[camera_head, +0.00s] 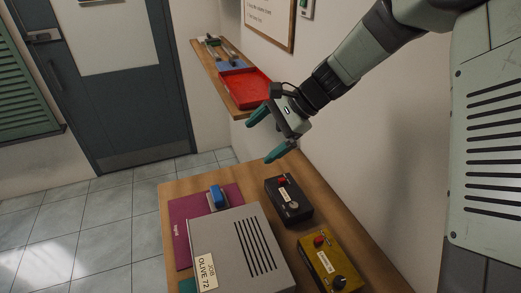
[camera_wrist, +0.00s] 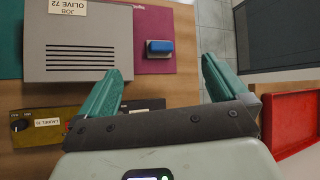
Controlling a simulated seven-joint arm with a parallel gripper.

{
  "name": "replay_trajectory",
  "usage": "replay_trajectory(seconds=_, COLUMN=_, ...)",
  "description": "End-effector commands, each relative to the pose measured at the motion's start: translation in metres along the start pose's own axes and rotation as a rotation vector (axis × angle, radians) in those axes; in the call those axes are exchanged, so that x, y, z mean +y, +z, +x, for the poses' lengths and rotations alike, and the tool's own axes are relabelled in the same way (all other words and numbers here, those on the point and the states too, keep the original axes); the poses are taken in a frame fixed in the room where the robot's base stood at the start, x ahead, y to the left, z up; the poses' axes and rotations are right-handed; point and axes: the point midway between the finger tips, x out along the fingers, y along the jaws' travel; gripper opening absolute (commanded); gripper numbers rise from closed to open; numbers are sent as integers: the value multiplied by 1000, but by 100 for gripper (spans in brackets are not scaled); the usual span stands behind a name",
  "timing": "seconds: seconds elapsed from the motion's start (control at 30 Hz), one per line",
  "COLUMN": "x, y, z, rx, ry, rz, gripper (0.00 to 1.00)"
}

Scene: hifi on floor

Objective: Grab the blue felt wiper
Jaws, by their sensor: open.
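The blue felt wiper (camera_head: 217,197) is a small block with a blue top and a paler grey underside. It lies on the maroon mat (camera_head: 183,249), beside the far end of the grey hifi box. In the wrist view the wiper (camera_wrist: 160,47) shows on the mat (camera_wrist: 146,20), beyond my fingertips and near the middle. My gripper (camera_head: 266,137) is open and empty, held in the air above the far end of the table and apart from the wiper. Its two teal fingers also show spread wide in the wrist view (camera_wrist: 164,64).
The grey box labelled OLIVE 72 (camera_head: 238,252) stands on the wooden table (camera_head: 262,177). A black box (camera_head: 288,203) and a yellow box (camera_head: 330,262), both with knobs, stand to its right. A wall shelf (camera_head: 205,62) holds a red tray (camera_head: 244,88) close behind my gripper.

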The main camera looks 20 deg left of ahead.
Motion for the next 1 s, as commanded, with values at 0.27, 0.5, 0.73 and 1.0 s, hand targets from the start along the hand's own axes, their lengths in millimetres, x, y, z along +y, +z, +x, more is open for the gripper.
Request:
replay_trajectory(seconds=0.27, x=-19, y=-33, z=142, rx=-292, ry=-76, rz=382, gripper=100)
replay_trajectory(seconds=0.5, x=-17, y=-46, z=206, rx=-415, ry=-109, rz=591, gripper=100)
replay_trajectory(seconds=0.73, x=-9, y=-56, z=226, rx=-431, ry=-113, rz=623, gripper=100)
replay_trajectory(seconds=1.0, x=4, y=-73, z=248, rx=-428, ry=-112, rz=621, gripper=100)
